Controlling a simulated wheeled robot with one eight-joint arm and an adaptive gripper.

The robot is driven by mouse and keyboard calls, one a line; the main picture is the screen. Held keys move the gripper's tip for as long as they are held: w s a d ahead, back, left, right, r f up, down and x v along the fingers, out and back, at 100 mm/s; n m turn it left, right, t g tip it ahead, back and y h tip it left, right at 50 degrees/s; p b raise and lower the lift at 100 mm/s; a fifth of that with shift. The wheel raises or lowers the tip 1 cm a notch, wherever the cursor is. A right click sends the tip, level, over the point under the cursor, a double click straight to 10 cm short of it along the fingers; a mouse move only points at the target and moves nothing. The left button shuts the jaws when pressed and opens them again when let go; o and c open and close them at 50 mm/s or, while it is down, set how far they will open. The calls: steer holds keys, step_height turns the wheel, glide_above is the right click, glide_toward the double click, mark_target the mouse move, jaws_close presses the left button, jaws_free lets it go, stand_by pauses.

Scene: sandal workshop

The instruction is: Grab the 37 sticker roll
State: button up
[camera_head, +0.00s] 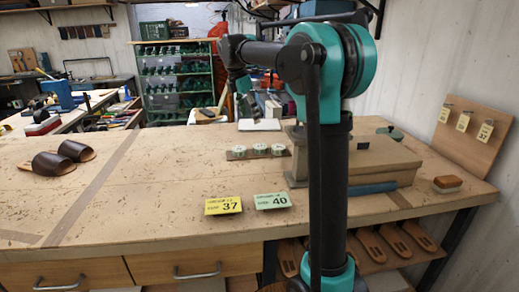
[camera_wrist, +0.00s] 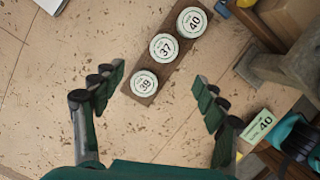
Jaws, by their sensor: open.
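Three round white sticker rolls with green edges stand in a row on a dark wooden strip (camera_wrist: 178,55). In the wrist view the 37 roll (camera_wrist: 164,47) is in the middle, between the 39 roll (camera_wrist: 144,83) and the 40 roll (camera_wrist: 192,21). The head view shows the 37 roll (camera_head: 260,149) on the bench too, its number too small to read. My gripper (camera_wrist: 158,82) is open and empty. In the wrist view the 39 roll shows between its dark green fingers, and the 37 roll lies slightly beyond the fingertips.
A yellow 37 card (camera_head: 223,206) and a green 40 card (camera_head: 272,201) lie at the bench's front edge. A wooden block (camera_head: 385,155) stands right of the rolls. Brown sandals (camera_head: 62,158) lie left. A white pad (camera_head: 259,125) is behind the strip.

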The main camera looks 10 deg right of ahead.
glide_above(260, 146)
steer(key=a, duration=0.2)
step_height(260, 146, down, 8)
steer(key=shift+a+r, duration=0.1)
steer(key=shift+r, duration=0.1)
steer(key=shift+s+x, duration=0.15)
steer(key=shift+x, duration=1.2)
steer(key=shift+s+x, duration=0.15)
steer(key=shift+x, duration=1.15)
steer(key=c, duration=1.3)
steer(key=shift+o, duration=0.2)
steer(key=shift+r, duration=0.1)
